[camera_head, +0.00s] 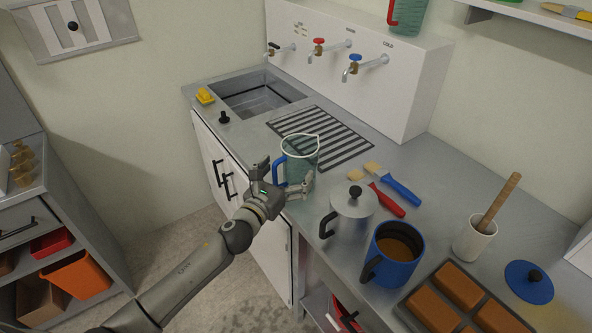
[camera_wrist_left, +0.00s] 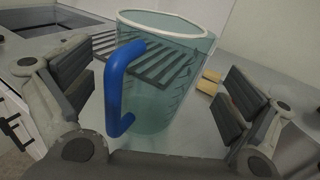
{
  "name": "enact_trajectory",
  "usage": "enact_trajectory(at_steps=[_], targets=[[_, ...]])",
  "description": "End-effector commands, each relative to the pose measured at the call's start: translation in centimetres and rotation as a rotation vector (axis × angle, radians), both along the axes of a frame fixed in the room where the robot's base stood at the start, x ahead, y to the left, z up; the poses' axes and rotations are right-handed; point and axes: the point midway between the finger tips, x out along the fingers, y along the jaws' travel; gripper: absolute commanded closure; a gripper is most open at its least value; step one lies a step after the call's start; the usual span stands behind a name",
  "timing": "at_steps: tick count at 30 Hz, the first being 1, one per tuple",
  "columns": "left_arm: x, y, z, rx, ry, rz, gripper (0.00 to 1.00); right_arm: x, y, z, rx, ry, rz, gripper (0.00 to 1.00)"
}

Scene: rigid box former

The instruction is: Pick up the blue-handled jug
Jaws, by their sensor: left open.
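The blue-handled jug (camera_head: 303,158) is a clear greenish jug with a pale rim, standing upright on the metal counter by the striped drain grille. Its blue handle (camera_head: 279,171) faces the left side of the jug in the head view. In the left wrist view the jug (camera_wrist_left: 170,80) fills the middle, with its blue handle (camera_wrist_left: 119,85) toward me. My left gripper (camera_head: 285,180) is open at the jug, with one finger on either side of it. In the left wrist view gaps show between both finger pads and the jug. My right gripper is not in view.
A lidded metal pot (camera_head: 352,212) and a blue pot (camera_head: 393,253) stand to the right on the counter. Red-handled (camera_head: 387,199) and blue-handled (camera_head: 401,188) brushes lie behind them. A sink (camera_head: 257,94) is at the back left. A red-handled jug (camera_head: 407,17) stands on top of the tap panel.

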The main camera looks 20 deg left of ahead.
Motion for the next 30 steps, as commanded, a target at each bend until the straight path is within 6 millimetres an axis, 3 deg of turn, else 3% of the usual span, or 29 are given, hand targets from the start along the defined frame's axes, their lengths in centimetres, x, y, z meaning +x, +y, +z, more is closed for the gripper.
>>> enact_trajectory(at_steps=[12, 23, 30], targets=[[4.5, -0.5, -0.5, -0.004, 0.000, 0.002, 0.00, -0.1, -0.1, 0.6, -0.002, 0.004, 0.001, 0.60], [5.0, -0.6, -0.6, -0.002, 0.000, 0.001, 0.00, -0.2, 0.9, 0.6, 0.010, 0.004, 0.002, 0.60], [5.0, -0.6, -0.6, -0.002, 0.000, 0.001, 0.31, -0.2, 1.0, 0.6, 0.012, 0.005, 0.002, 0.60]])
